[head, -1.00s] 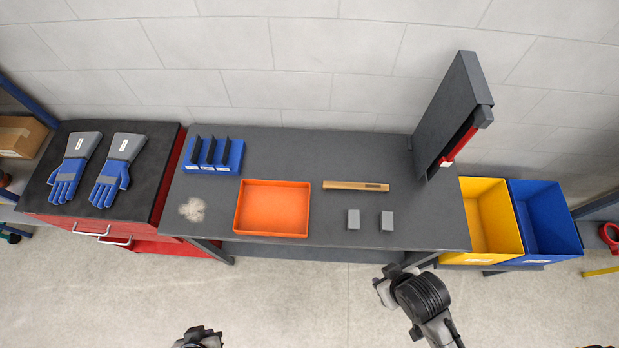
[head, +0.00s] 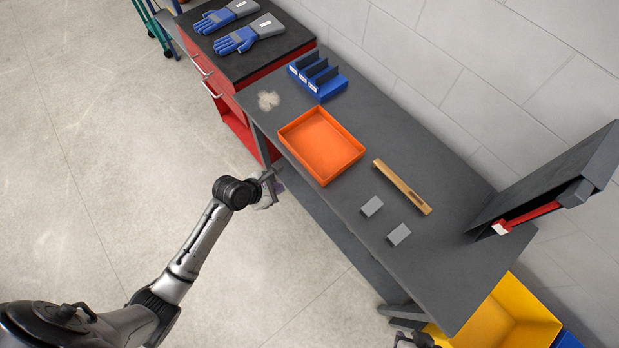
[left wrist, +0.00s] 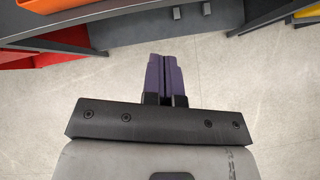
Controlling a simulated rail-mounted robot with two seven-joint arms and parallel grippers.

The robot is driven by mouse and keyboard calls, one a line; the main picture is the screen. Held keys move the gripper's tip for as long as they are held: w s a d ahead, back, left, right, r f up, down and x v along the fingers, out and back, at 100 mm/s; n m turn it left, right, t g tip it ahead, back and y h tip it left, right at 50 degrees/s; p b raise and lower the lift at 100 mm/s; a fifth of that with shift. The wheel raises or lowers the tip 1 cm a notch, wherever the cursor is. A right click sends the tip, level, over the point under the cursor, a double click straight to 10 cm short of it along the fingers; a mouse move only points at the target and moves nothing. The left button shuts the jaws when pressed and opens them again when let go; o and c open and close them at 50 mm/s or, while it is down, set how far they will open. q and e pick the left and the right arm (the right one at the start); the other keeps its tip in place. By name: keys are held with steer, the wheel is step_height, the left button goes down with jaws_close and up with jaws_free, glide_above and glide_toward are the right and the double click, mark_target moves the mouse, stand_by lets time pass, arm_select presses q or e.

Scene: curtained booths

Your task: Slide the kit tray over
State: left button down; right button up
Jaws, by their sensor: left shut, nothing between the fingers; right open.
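The kit tray, an empty orange tray (head: 322,146), lies on the grey workbench (head: 420,130) near its front edge. Its edge also shows at the top left of the left wrist view (left wrist: 55,6). My left gripper (head: 272,186) is in front of the bench's front edge, apart from the tray and a little to its lower left. In the left wrist view its purple fingers (left wrist: 166,76) are shut together with nothing between them. My right gripper (head: 415,341) shows only partly at the bottom edge of the head view, open, with its fingers mostly cut off.
A dark upright panel (head: 550,180) stands at the bench's right end, above a yellow bin (head: 500,318).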

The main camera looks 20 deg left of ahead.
arm_select(q)
steer(key=w+n, duration=0.2)
steer(key=b, duration=0.1)
glide_toward(316, 176)
step_height(316, 176, down, 5)
steer(key=w+d, duration=0.1)
steer(key=w, duration=0.1)
steer(key=shift+w+d+n, duration=0.3)
steer(key=shift+w+d, duration=0.3)
steer(key=shift+w, duration=0.25)
steer(key=shift+r, duration=0.1)
